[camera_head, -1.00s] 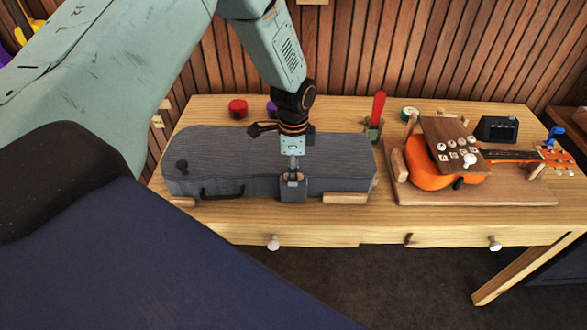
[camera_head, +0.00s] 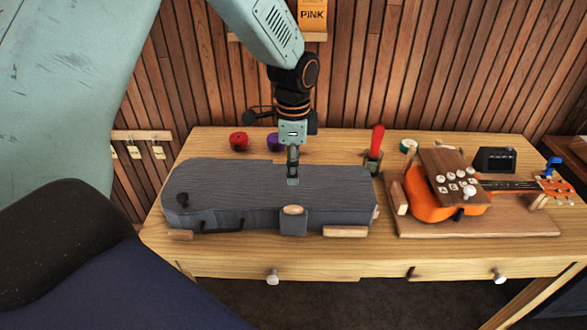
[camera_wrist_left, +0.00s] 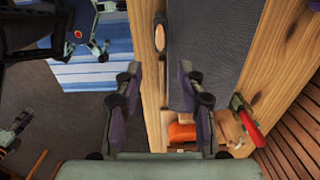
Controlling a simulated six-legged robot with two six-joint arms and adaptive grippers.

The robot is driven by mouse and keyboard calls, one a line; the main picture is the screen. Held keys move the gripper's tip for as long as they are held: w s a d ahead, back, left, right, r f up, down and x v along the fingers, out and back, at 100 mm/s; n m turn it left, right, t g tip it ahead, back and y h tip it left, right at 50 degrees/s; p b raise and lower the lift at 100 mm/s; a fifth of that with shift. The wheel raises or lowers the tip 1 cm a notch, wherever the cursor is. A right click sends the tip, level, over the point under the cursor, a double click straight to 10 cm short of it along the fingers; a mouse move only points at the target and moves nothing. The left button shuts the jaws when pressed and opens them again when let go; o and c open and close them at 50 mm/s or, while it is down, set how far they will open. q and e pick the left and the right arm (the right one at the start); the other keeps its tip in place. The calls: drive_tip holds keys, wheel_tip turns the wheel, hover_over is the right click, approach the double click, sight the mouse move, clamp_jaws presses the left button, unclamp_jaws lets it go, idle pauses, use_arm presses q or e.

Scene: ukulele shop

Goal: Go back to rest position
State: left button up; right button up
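My left gripper (camera_head: 292,180) hangs from the left arm above the lid of the grey ukulele case (camera_head: 350,195). In the left wrist view the two fingers of the left gripper (camera_wrist_left: 160,75) stand apart with nothing between them. The closed case lies on the wooden workbench (camera_head: 300,262) and also shows in the left wrist view (camera_wrist_left: 215,40). A clasp with a wooden oval button (camera_head: 293,210) sits on its front edge. My right gripper is not in the head view.
An orange ukulele (camera_head: 432,204) lies on a wooden cradle board (camera_head: 480,226) at right. A red-handled tool (camera_head: 376,140), a red spool (camera_head: 239,141), a purple spool (camera_head: 272,141) and a black tuner box (camera_head: 494,159) stand along the back. Key tags (camera_head: 158,152) hang at left.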

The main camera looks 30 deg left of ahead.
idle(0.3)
use_arm(q)
drive_tip(key=s+d+f+n+t+b, duration=0.1)
drive_tip(key=d+f+n, duration=0.1)
drive_tip(key=f, duration=0.3)
drive_tip(key=s+d+f+n+t+b, duration=0.1)
drive_tip(key=d+f+n+t+b, duration=0.1)
drive_tip(key=f+n, duration=0.2)
drive_tip(key=s+d+f+n+t+h+b, duration=0.1)
drive_tip(key=d+f+n, duration=0.1)
drive_tip(key=f, duration=0.4)
drive_tip(key=shift+s+d+n+b, duration=0.2)
drive_tip(key=shift+s+n+b, duration=0.15)
drive_tip(key=shift+n, duration=0.45)
drive_tip(key=s+d+f+n+g+b, duration=0.1)
drive_tip(key=s+f+b, duration=0.4)
drive_tip(key=s+f, duration=0.5)
drive_tip(key=s+f+n+g+y+b, duration=0.1)
drive_tip(key=s+f+g+b, duration=0.2)
drive_tip(key=s+f, duration=0.7)
drive_tip(key=s+b, duration=0.2)
drive_tip(key=s, duration=0.6)
drive_tip(key=shift+d+f+n+b, duration=0.3)
drive_tip(key=shift+d+f, duration=0.05)
drive_tip(key=shift+f, duration=0.05)
drive_tip(key=shift+s, duration=0.1)
